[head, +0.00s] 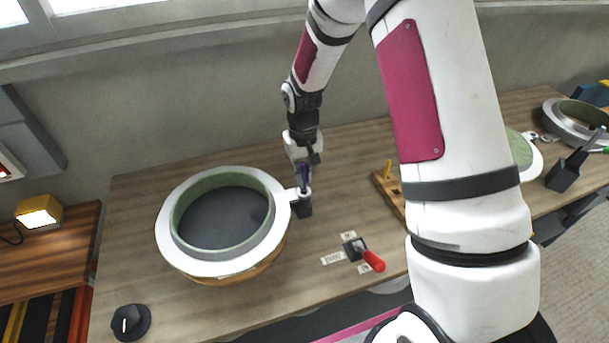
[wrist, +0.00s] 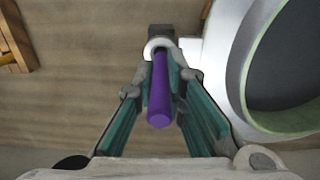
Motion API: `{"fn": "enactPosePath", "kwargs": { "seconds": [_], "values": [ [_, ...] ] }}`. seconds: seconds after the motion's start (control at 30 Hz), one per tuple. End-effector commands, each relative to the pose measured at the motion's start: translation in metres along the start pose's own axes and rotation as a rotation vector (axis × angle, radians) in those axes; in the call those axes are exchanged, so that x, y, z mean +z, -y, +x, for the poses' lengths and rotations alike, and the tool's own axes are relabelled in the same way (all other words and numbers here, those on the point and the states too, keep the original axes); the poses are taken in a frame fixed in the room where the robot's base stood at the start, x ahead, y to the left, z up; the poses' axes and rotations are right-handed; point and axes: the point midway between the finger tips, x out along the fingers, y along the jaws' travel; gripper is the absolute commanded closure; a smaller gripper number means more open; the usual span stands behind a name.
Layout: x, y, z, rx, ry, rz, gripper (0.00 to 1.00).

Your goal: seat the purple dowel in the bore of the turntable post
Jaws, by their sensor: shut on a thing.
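The purple dowel (wrist: 160,92) is between the fingers of my gripper (wrist: 160,72), which is shut on it. In the wrist view its near end faces the camera and its far end meets a pale ring on top of the post. In the head view the dowel (head: 304,184) stands about upright below my gripper (head: 304,172). The turntable post (head: 304,208) is a dark block with a white collar, beside the round mould; it also shows in the wrist view (wrist: 161,30). I cannot tell how far the dowel's tip is inside the bore.
The round mould with white flange (head: 180,250) and green inner wall sits left of the post. A red-handled lever (head: 372,260) is at the front right, a black knob (head: 130,321) at the front left. A wooden holder with a yellow peg (head: 388,169) stands to the right.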

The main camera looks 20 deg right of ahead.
Motion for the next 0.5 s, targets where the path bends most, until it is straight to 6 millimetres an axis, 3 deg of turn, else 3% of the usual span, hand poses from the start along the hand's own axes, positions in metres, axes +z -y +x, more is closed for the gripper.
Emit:
{"fn": "enactPosePath", "kwargs": {
  "seconds": [0.5],
  "values": [
    [-0.0002, 0.0002, 0.0103, 0.000, 0.000, -0.001, 1.00]
  ]
}}
